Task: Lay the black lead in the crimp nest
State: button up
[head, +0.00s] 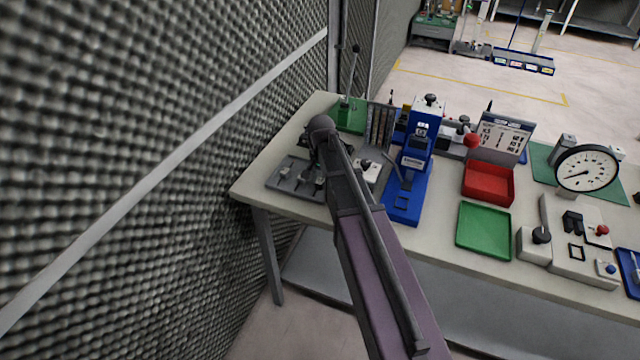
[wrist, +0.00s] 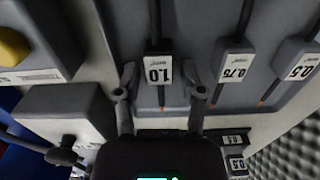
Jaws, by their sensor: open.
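In the wrist view, my gripper (wrist: 159,76) is open, with one finger on each side of a black lead (wrist: 155,22) that carries a white tag marked 1.0 and has an orange tip. I cannot tell whether the fingers touch it. Two similar dark leads, tagged 0.75 (wrist: 234,64) and 0.5 (wrist: 299,63), lie to its right in the same grey tray. In the head view the gripper is over the grey tray (head: 285,180) at the table's left end, mostly hidden by my arm. I cannot make out the crimp nest for certain; a blue press (head: 417,160) stands right of my arm.
A textured foam wall (head: 150,150) runs close along the left of the table (head: 260,185). A green tray (head: 483,230), a red bin (head: 488,184) and a dial gauge (head: 586,170) stand further right. A green-based lever tool (head: 350,112) is behind my gripper.

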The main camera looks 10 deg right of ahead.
aim_at(321, 179)
jog(key=shift+c, duration=0.2)
grip_shut()
jog(key=shift+r, duration=0.2)
notch_tip(321, 179, up, 3)
jog(key=p, duration=0.3)
jog(key=shift+f, duration=0.15)
jog(key=s+a+r+p, duration=0.2)
jog(key=s, duration=1.4)
jog(key=shift+a, duration=0.2)
